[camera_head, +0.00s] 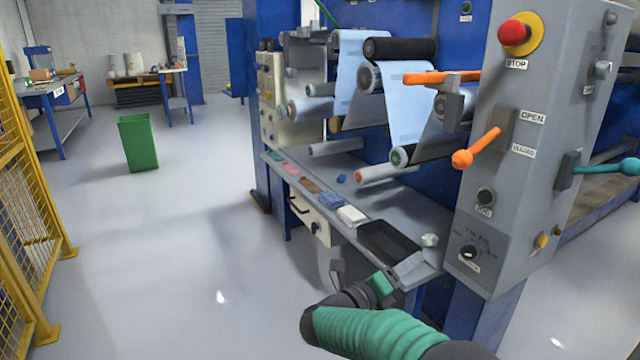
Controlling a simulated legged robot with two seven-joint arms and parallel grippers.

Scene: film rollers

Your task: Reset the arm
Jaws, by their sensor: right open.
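My right arm (375,330), with a green ribbed sleeve and dark joints, comes in from the bottom right. Its right gripper (357,281) is open and small in the view, just in front of the machine's lower tray ledge. I see nothing held in it, though the wrist partly hides the fingers. I cannot tell whether it touches the ledge. My left arm and left gripper are not in view.
The film roller machine has a grey control panel (525,190) with a red stop button (513,33) and an orange lever (477,148). Blue film (405,100) hangs over its rollers. A green bin (138,142) and yellow fence (25,200) stand left. Open floor lies between.

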